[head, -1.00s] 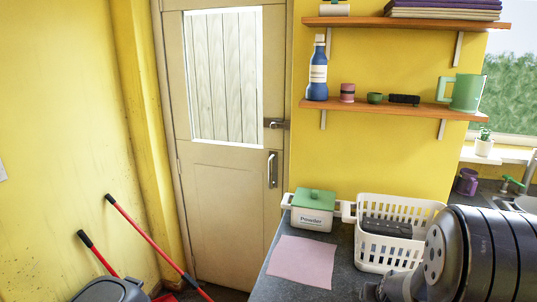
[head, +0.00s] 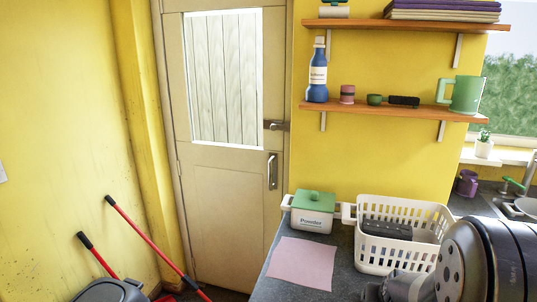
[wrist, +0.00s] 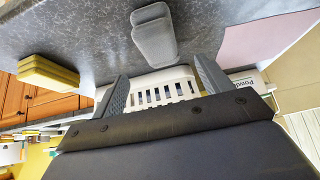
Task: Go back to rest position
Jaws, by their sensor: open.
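My gripper (wrist: 161,68) shows in the wrist view with its two grey fingers spread apart. Nothing is held between them. The white slatted basket (wrist: 165,88) lies beyond the fingers in that view. In the head view my arm fills the lower right corner, and the gripper's fingers cannot be made out there.
The counter (head: 335,268) carries a pink cloth (head: 302,262), a green-lidded Powder box (head: 312,211) and the white basket (head: 385,254) with a dark item inside. Yellow blocks (wrist: 47,77) show in the wrist view. Shelves (head: 405,112) hang above; red-handled tools (head: 150,240) stand left.

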